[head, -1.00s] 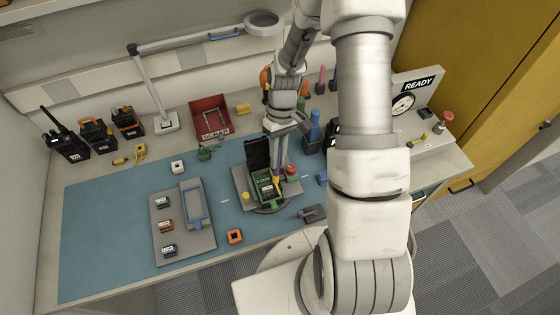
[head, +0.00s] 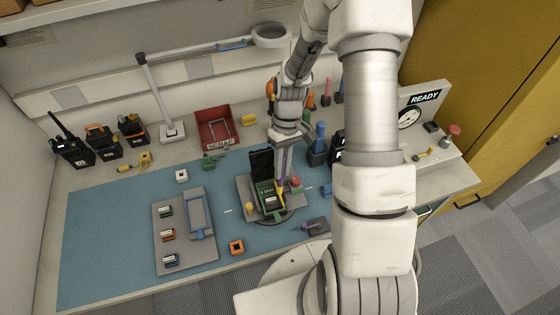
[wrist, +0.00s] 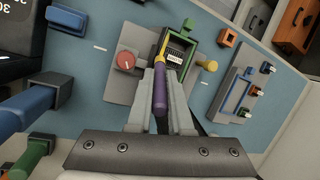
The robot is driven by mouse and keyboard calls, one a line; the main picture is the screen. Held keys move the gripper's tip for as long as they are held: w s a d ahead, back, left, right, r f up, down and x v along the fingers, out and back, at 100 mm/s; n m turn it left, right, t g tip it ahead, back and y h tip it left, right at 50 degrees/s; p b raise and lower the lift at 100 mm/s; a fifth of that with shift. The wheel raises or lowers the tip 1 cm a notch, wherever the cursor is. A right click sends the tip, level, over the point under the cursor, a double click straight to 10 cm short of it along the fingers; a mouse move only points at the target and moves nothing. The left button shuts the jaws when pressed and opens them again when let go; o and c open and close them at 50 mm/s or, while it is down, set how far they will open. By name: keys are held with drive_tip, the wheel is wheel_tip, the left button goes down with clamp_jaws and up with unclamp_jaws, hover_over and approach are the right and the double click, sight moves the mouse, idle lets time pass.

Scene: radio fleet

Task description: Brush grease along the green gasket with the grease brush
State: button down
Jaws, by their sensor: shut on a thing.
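My gripper (wrist: 160,78) is shut on the purple handle of the grease brush (wrist: 160,95). The brush's yellow end (wrist: 162,45) points away from the jaws and lies along one long side of the green-rimmed radio housing (wrist: 188,25). I cannot tell whether it touches the green gasket. In the head view the open radio (head: 269,197) sits in a grey fixture (head: 246,190), its black lid (head: 261,162) standing up behind. My gripper hangs above its right side there, with the brush pointing down. The gasket is too small to make out clearly.
A red knob (head: 296,182) and a yellow knob (head: 250,206) flank the radio on the fixture. A grey parts tray (head: 182,255) stands left, an orange square part (head: 237,247) in front. A red scrap bin (head: 213,120) is behind. The blue mat's left end is clear.

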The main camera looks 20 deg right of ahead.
drive_tip(key=shift+w+b, duration=0.8)
drive_tip(key=shift+w, duration=0.75)
idle(2.5)
drive_tip(key=shift+r+p, duration=2.05)
drive_tip(key=shift+r, duration=0.9)
wheel_tip(320, 180, up, 3)
drive_tip(key=shift+p, duration=1)
